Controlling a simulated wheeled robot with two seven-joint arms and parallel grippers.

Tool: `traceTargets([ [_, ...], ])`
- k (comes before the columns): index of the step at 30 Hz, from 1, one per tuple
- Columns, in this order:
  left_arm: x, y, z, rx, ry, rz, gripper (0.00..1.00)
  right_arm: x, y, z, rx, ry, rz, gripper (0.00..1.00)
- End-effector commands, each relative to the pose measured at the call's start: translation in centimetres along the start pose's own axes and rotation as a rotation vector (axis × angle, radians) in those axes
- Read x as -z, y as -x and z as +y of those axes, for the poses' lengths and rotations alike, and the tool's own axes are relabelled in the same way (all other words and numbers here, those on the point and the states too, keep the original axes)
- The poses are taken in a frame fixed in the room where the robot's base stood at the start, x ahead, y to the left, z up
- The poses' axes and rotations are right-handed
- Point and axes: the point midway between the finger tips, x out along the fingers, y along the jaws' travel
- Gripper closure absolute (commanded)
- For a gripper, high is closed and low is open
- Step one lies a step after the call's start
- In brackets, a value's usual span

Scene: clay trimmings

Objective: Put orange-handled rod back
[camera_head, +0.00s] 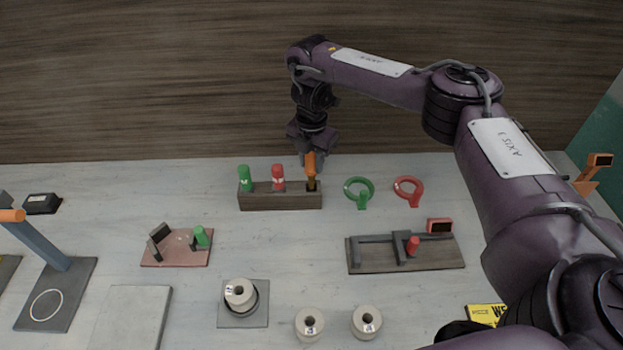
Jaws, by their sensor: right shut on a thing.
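The orange-handled rod (310,168) is upright at the right end of a dark wooden block (280,201). Its lower end is at the block's right hole; how deep it sits I cannot tell. My right gripper (309,160) comes down from above and is shut on the orange handle. A green-handled rod (245,178) and a red-handled rod (278,177) stand in the same block to the left. My left gripper is not in view.
A green ring (359,182) and a red ring (408,184) lie right of the block. In front are a slotted dark board (405,262), a reddish board (165,255) and several pale rolls (309,324). A post stand (68,305) is at left. Table between is clear.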

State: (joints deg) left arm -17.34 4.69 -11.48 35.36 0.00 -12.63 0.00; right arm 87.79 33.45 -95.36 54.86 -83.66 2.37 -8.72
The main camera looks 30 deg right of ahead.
Motion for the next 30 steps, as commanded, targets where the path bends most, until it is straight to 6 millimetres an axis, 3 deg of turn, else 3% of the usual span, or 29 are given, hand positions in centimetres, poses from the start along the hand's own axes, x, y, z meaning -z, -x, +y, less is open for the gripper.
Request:
traceTargets([
  [9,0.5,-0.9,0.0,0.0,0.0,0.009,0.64,0.0,-3.0,0.0,0.0,-0.001,0.002,1.0],
  [15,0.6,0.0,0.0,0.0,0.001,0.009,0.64,0.0,-5.2,0.1,-0.001,0.001,0.0,1.0],
  [29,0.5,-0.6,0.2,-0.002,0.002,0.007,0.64,0.0,-6.1,0.1,-0.001,0.001,-0.001,1.0],
  [30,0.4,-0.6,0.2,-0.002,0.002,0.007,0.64,0.0,-6.1,0.1,-0.001,0.001,-0.001,0.69],
])
